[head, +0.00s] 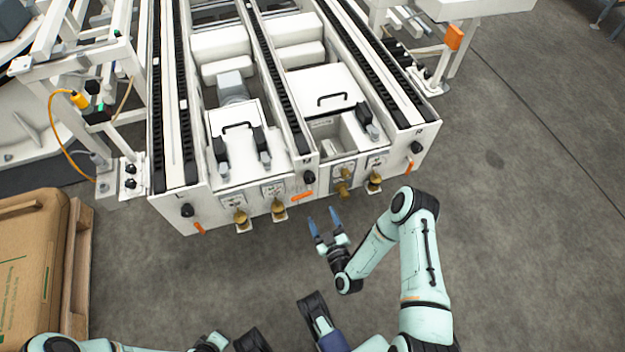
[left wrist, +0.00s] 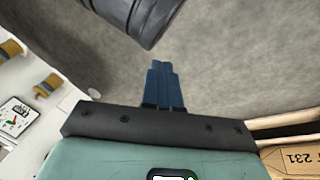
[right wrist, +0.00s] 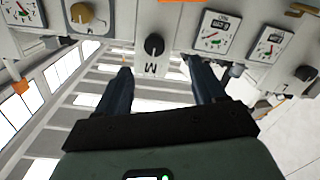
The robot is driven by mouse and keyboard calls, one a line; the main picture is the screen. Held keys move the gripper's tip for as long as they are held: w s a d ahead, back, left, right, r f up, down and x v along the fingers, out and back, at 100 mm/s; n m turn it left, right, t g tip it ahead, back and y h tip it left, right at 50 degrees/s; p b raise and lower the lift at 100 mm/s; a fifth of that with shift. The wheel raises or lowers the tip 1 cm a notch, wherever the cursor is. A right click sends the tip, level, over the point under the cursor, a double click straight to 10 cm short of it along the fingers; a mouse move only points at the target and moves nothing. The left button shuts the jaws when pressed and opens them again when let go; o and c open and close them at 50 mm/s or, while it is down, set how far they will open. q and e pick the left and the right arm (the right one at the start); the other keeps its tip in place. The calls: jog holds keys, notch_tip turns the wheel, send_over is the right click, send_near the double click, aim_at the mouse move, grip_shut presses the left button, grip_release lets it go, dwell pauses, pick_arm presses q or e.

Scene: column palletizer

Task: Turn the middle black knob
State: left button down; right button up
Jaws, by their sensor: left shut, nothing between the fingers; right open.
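The middle black knob (head: 309,177) is on the front face of the white conveyor machine, at the foot of the middle rail. In the right wrist view the black knob (right wrist: 154,44) sits above a letter M that looks upside down. My right gripper (head: 324,224) is open and empty, in front of the machine and apart from the knob. In the right wrist view the knob appears between and just beyond the fingertips (right wrist: 160,70). My left gripper (left wrist: 164,70) is shut and empty, with the grey floor behind it.
Other black knobs are at the machine's left (head: 187,209) and right (head: 416,147) corners. Brass knobs (head: 240,217) and gauges (right wrist: 216,31) line the panel. A cardboard box (head: 25,260) on a pallet stands at left. The floor (head: 510,230) at right is clear.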

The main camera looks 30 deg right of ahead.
aim_at(311, 181)
jog(key=shift+h, duration=0.4)
jog(key=b+x, duration=0.1)
jog(key=x, duration=0.3)
jog(key=r+b+x, duration=0.1)
jog(key=x, duration=0.4)
jog(key=b+x, duration=0.1)
jog(key=x, duration=0.3)
jog(key=shift+w+d+r+b, duration=0.2)
jog(key=shift+w+r+b, duration=0.05)
jog(key=shift+r+b, duration=0.1)
pick_arm(q)
jog(key=s+a+f+g, duration=0.1)
jog(key=s+f, duration=0.3)
jog(key=f, duration=0.1)
jog(key=shift+s+a+f+g, duration=0.2)
jog(key=shift+s+f+g, duration=0.15)
jog(key=shift+f+g, duration=0.05)
pick_arm(e)
jog(key=c, duration=1.1)
jog(key=shift+o, duration=0.2)
